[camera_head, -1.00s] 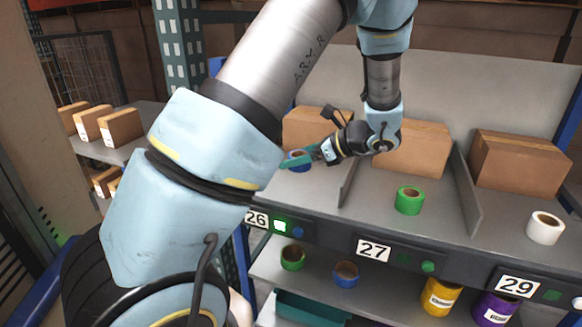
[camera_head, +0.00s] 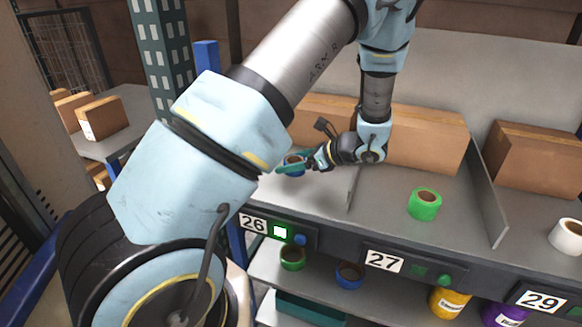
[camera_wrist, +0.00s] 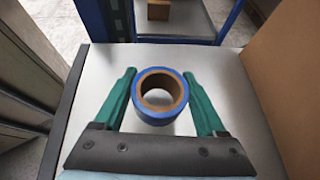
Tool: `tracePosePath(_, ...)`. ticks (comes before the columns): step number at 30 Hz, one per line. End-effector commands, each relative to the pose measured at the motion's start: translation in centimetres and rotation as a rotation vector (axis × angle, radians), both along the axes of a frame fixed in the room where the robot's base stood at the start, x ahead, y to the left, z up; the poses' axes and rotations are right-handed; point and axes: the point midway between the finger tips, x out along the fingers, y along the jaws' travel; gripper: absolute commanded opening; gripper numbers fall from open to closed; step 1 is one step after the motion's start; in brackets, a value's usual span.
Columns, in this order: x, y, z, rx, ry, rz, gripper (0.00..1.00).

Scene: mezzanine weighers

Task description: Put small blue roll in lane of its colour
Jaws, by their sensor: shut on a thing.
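My gripper (camera_head: 290,164) is shut on the small blue roll (camera_head: 296,157) above the left end of the grey shelf, in lane 26. In the wrist view the blue roll (camera_wrist: 160,115), with a brown core, sits between the two teal fingers of my gripper (camera_wrist: 160,88). The grey lane floor (camera_wrist: 85,85) lies below it; I cannot tell whether the roll touches it. The lane 26 label (camera_head: 253,222) has a lit panel (camera_head: 280,231) and a blue button (camera_head: 300,239) beside it.
A green roll (camera_head: 425,190) lies in lane 27 and a white roll (camera_head: 554,236) in lane 29. Grey dividers (camera_head: 488,195) part the lanes, and cardboard boxes (camera_head: 425,137) stand behind. The lower shelf holds a green roll (camera_head: 292,266), another blue roll (camera_head: 349,283) and other rolls.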

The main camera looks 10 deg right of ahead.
Motion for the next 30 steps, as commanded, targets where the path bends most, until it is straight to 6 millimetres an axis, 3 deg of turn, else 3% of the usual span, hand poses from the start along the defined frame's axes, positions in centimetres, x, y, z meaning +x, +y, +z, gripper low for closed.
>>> tracePosePath(5, 0.0, 0.0, -1.8, 0.001, 0.000, 0.000, 0.17)
tracePosePath(16, 0.0, 0.0, -2.3, 0.000, -0.001, 0.000, 0.17)
tracePosePath(17, 0.0, 0.0, -2.3, 0.000, -0.001, 0.000, 0.74)
tracePosePath(24, 0.0, 0.0, -2.2, 0.000, -0.001, 0.000, 1.00)
tracePosePath(30, 0.0, 0.0, -2.2, 0.000, -0.001, 0.000, 1.00)
